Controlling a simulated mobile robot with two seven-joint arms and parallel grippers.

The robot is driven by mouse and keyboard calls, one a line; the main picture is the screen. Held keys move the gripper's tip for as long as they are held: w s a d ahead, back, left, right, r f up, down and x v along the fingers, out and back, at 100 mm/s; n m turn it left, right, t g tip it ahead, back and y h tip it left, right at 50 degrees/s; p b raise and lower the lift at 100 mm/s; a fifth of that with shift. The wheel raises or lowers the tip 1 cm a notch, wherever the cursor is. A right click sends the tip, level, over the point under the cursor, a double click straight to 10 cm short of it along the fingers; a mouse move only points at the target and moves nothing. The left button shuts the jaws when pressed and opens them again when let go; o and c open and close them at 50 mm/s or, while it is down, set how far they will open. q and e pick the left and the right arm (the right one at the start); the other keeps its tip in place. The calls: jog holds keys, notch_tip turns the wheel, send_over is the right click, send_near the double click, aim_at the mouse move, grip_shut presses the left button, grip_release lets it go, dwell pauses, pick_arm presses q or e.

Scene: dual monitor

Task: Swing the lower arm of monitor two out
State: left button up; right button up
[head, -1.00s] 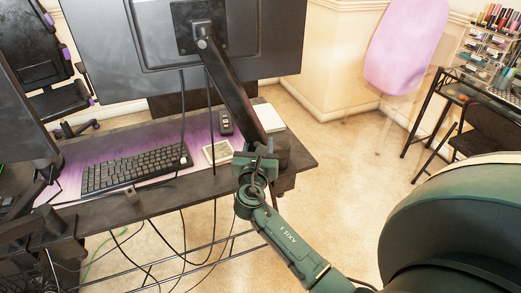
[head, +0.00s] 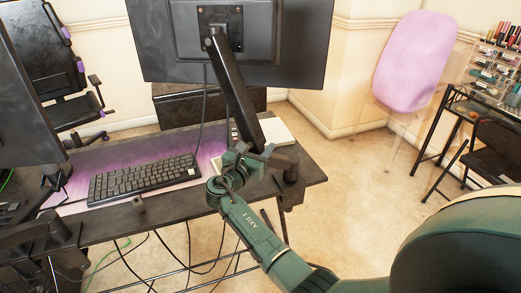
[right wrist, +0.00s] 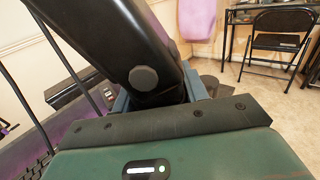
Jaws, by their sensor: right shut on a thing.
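Monitor two (head: 295,45) shows from behind at the top of the head view. A sloping black arm link (head: 232,85) runs from its mounting plate down to a joint by my right gripper (head: 250,155). The lower arm (head: 276,157) shows only as a short dark piece between that joint and the post (head: 291,168) at the desk's right end. My right gripper is shut at this joint, on the lower arm; the contact is partly hidden. In the right wrist view, the black link with a round grey cap (right wrist: 143,78) rises between the fingers. My left gripper is not in view.
The desk (head: 110,228) holds a keyboard (head: 145,178) and a white pad (head: 276,132). Another monitor (head: 30,105) stands at the left. Cables hang below the desk. Open floor (head: 365,190) lies to the right, before a pink chair back (head: 413,62) and a black rack.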

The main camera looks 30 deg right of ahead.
jog(key=shift+w+r, duration=0.25)
jog(key=o, duration=1.3)
jog(key=shift+w+f, duration=0.1)
jog(key=shift+f, duration=0.1)
jog(key=shift+o, duration=0.4)
jog(key=shift+s, duration=0.2)
